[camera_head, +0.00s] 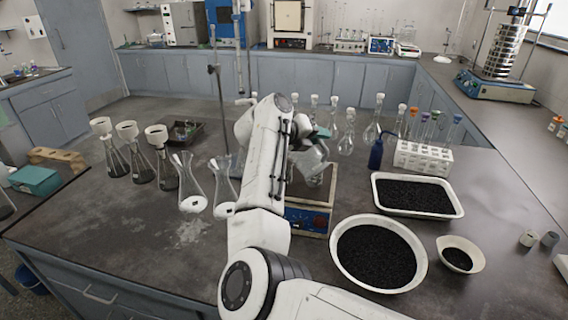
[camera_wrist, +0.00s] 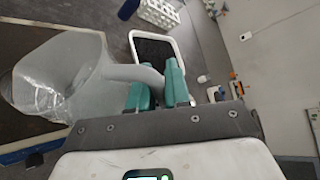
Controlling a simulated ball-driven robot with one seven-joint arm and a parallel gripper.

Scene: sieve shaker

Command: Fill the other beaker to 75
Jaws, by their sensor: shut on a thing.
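My gripper (camera_head: 318,138) is at the end of my raised arm, over the workbench. In the wrist view, its teal fingers (camera_wrist: 157,80) are shut on the pale handle of a clear beaker (camera_wrist: 75,75). The beaker is tilted in that view, and I cannot make out its fill level or any marks. In the head view the beaker (camera_head: 308,170) shows partly behind my arm, above a device with a blue front panel (camera_head: 306,220). I cannot tell whether it touches the device. No second beaker is clearly visible; my arm hides part of the bench.
Two clear conical flasks (camera_head: 193,188) and several funnel-topped flasks (camera_head: 114,160) stand left. Several stoppered flasks (camera_head: 346,140), a blue bottle (camera_head: 376,153) and a white tube rack (camera_head: 423,158) stand behind. A black-filled tray (camera_head: 459,208) and bowl (camera_head: 338,262) lie right. The front left bench is clear.

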